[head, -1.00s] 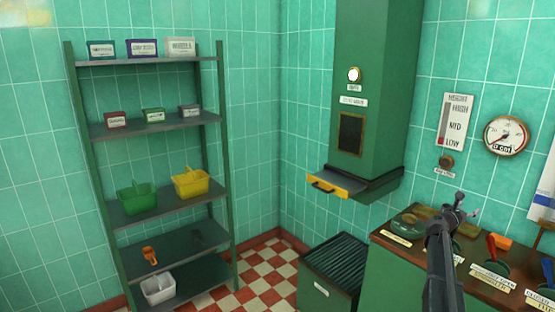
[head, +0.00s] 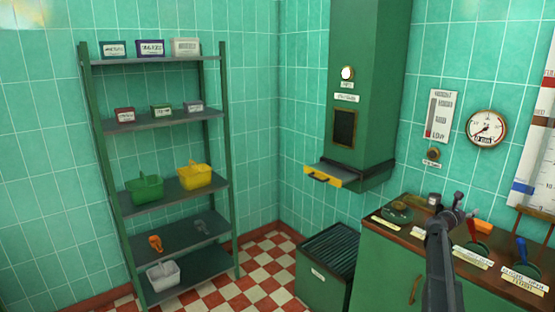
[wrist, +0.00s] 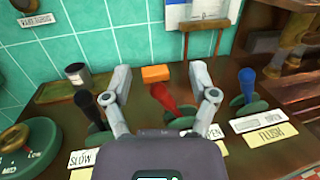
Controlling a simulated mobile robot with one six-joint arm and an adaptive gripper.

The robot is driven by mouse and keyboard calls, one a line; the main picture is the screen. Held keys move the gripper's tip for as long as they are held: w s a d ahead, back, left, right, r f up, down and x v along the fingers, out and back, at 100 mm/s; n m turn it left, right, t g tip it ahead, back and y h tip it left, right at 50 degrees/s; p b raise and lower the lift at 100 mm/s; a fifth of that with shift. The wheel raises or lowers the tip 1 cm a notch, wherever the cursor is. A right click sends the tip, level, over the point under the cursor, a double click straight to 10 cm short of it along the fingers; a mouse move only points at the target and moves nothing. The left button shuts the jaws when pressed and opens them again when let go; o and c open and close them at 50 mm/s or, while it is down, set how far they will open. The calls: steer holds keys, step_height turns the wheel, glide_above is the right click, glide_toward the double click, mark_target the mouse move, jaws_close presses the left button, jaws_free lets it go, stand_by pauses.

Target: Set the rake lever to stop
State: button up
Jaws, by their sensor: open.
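Three levers stand on the wooden console top in the wrist view: a black-handled lever (wrist: 86,104) at left, a red lever (wrist: 162,98) in the middle and a blue lever (wrist: 247,82) at right. A label reading SLOW (wrist: 92,157) lies in front of the black lever; its other words are hidden or unclear, and I cannot read the word rake. My gripper (wrist: 161,80) is open and empty. Its fingers are spread either side of the red lever in the picture, with the black lever outside the left finger. My gripper (head: 460,205) also shows above the console in the head view.
An orange block (wrist: 156,74) lies behind the red lever. A dark metal cup (wrist: 78,74) and a round green dial (wrist: 25,148) are at left. The green hopper cabinet (head: 365,95) with its yellow-edged tray (head: 323,174) and a slatted green bin (head: 328,262) stand left of the console.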

steer(key=s+a+f+m+g+y+b, duration=0.25)
steer(key=s+a+f+m, duration=0.25)
steer(key=a+f, duration=0.3)
steer(key=s+a+f+m+g+y+b, duration=0.1)
steer(key=s+a+f+m+y+b, duration=0.15)
steer(key=s+a+f+m, duration=0.6)
steer(key=s+a+f+m+g+y+b, duration=0.1)
steer(key=a+f+m+g+y, duration=0.2)
steer(key=a, duration=0.8)
steer(key=s+a+f+m+g+y+b, duration=0.1)
steer(key=s+a+f+m+y, duration=0.2)
steer(key=s+a, duration=0.45)
steer(key=s+a+f+m+y+b, duration=0.1)
steer(key=s+a+f+y+b, duration=0.2)
steer(key=a, duration=0.7)
steer(key=s+a+f+m+g+y, duration=0.1)
steer(key=s+a+f+m+y, duration=0.2)
steer(key=s+a+f, duration=0.35)
step_height(320, 180, up, 17)
steer(key=a+p, duration=0.2)
steer(key=p, duration=1.3)
steer(key=shift+s+f, duration=0.15)
steer(key=shift+s, duration=0.1)
steer(key=shift+a, duration=0.1)
